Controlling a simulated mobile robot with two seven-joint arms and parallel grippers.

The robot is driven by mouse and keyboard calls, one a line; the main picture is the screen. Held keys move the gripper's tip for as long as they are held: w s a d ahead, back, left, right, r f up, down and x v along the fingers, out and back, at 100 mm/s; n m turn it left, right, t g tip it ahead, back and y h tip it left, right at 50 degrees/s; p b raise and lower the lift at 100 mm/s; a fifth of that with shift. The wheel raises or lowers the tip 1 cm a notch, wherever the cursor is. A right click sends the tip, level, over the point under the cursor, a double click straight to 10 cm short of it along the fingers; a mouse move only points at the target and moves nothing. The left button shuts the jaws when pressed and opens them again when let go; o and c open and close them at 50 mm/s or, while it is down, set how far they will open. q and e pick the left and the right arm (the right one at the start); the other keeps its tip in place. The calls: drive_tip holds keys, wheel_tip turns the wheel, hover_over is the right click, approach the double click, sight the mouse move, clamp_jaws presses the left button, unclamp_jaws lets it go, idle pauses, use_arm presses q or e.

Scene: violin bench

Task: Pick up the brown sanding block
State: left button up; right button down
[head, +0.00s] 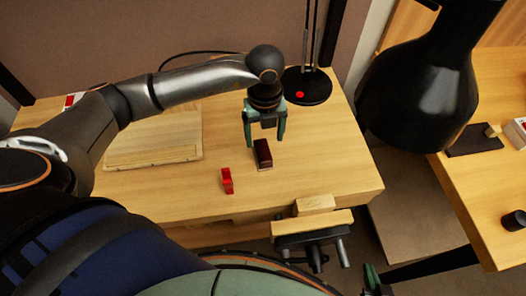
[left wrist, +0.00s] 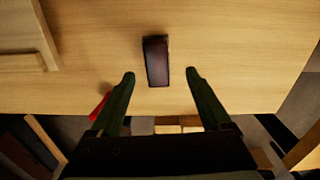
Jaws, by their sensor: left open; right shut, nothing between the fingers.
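The brown sanding block (head: 263,154) is a small dark reddish-brown block lying on the wooden bench. In the left wrist view the block (left wrist: 156,62) lies ahead of the fingertips, in line with the gap between them. My left gripper (head: 265,141) is open and empty, pointing down over the bench at the block. In the left wrist view its two green fingers (left wrist: 159,73) are apart, with the block not held. My right gripper (head: 371,278) shows only partly at the bottom edge of the head view, shut and away from the block.
A red clamp-like item (head: 227,181) stands on the bench just left of and nearer than the block. A wooden board (head: 155,142) lies at the left. A black lamp base (head: 307,88) is behind the gripper. A vise (head: 312,224) sits on the front edge.

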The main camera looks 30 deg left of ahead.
sight(263, 150)
use_arm(q)
drive_tip(key=shift+s+a+f+p, duration=0.1)
drive_tip(key=shift+s+f+p, duration=0.1)
drive_tip(key=shift+f, duration=1.3)
drive_tip(key=shift+s+f+p, duration=0.1)
drive_tip(key=shift+f+p, duration=0.1)
drive_tip(key=shift+f, duration=1.3)
clamp_jaws()
